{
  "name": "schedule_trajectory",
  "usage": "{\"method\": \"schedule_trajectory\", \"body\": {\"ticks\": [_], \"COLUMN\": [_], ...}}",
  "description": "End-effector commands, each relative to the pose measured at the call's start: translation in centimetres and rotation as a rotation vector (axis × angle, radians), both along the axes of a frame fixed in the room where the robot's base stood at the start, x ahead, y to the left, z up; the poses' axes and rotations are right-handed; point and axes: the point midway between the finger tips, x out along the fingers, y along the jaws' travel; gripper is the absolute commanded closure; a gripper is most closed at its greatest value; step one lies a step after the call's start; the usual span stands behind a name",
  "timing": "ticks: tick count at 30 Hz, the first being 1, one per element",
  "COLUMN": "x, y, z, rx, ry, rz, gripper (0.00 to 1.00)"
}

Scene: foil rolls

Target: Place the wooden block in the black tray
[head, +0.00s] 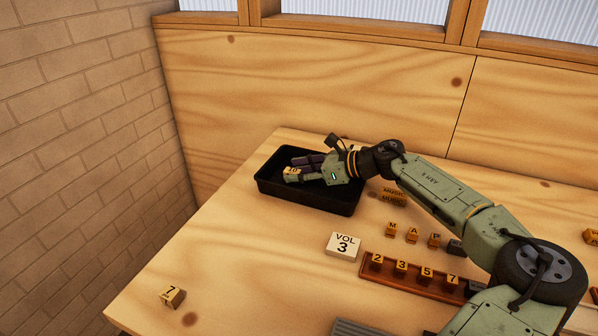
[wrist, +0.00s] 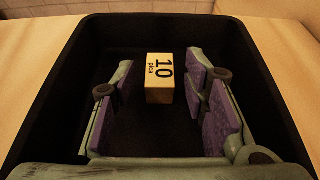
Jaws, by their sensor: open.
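The wooden block (head: 292,171), pale and marked 10, is inside the black tray (head: 333,198). In the wrist view the block (wrist: 159,82) stands upright between my fingers, its label reading 10 pica, with the dark walls of the tray (wrist: 60,60) around it. My gripper (head: 297,168) reaches into the tray from the right. In the wrist view my gripper (wrist: 162,72) is open, with its purple finger pads on either side of the block and a gap at each side. The block's underside is hard to see.
A block marked 7 (head: 173,297) lies alone at the table's front left. A brick wall (head: 80,130) rises at left. The front left table is mostly clear.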

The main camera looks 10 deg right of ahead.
Motion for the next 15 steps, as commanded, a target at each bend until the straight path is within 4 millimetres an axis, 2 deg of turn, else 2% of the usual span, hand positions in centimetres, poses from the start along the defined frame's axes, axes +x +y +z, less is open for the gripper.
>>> {"method": "schedule_trajectory", "body": {"ticks": [10, 15], "x": [0.0, -1.5], "y": [-0.1, -2.5], "z": [0.6, 1.1], "rx": [0.000, -0.001], "ry": [0.000, -0.003], "rz": [-0.001, -0.004], "gripper": [0.59, 0.59]}}
